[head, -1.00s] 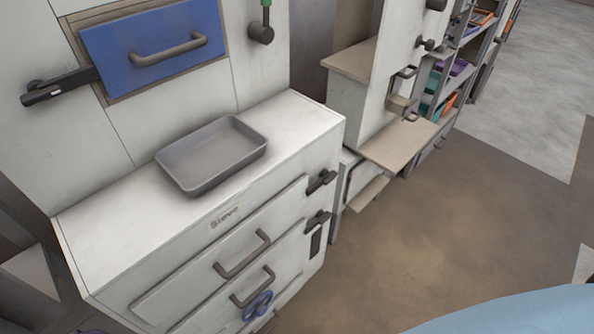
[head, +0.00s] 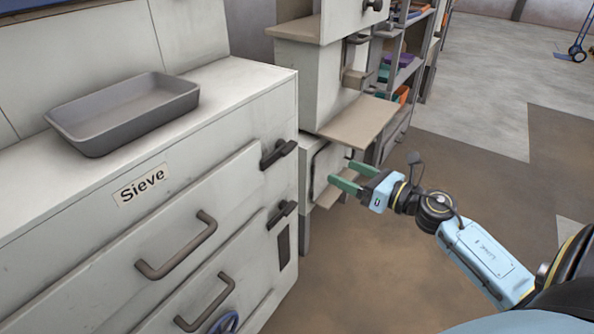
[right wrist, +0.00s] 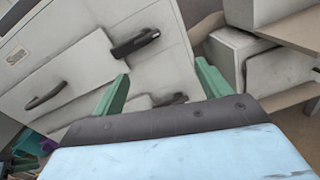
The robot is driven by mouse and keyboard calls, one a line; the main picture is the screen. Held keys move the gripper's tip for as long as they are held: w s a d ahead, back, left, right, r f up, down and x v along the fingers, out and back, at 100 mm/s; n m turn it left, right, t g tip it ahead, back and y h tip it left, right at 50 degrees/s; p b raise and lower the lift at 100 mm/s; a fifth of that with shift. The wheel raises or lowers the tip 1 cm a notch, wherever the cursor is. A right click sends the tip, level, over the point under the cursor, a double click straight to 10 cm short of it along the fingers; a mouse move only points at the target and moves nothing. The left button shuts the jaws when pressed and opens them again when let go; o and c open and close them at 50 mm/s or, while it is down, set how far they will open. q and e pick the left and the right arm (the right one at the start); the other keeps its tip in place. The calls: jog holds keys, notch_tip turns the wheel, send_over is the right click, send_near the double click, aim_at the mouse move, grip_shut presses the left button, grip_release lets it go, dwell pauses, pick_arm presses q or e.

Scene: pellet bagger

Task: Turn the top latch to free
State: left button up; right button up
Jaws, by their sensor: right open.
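The top latch (head: 278,153) is a dark handle at the right end of the upper drawer front (head: 185,230) of the white Sieve cabinet. It also shows in the right wrist view (right wrist: 135,43), ahead of the fingers and apart from them. A second dark latch (head: 282,214) sits below it. My right gripper (head: 345,174) is open and empty, with green fingers, out to the right of the cabinet. In the right wrist view its two fingers (right wrist: 160,85) are spread apart. My left gripper is not in view.
A grey tray (head: 125,110) stands on the cabinet top. Drawer handles (head: 178,247) stick out from the front. A second machine with a beige shelf (head: 358,124) stands behind my right gripper. The brown floor (head: 400,270) to the right is clear.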

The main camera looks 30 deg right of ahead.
aim_at(292, 149)
jog(key=w+a+n, duration=0.1)
jog(key=w+a, duration=0.1)
jog(key=w, duration=0.1)
jog(key=w+a+r+n, duration=0.1)
jog(key=w+a, duration=0.1)
jog(key=w, duration=0.2)
jog(key=w+a+r+n+y+b, duration=0.1)
jog(key=w+a, duration=0.1)
jog(key=w, duration=0.2)
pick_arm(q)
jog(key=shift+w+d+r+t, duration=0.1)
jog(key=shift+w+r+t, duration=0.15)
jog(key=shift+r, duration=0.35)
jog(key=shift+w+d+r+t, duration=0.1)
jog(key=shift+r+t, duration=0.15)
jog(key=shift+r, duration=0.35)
pick_arm(e)
jog(key=shift+w+a+f, duration=0.1)
jog(key=shift+w+a, duration=0.1)
jog(key=shift+w, duration=0.35)
jog(key=shift+c, duration=0.3)
jog(key=c, duration=0.9)
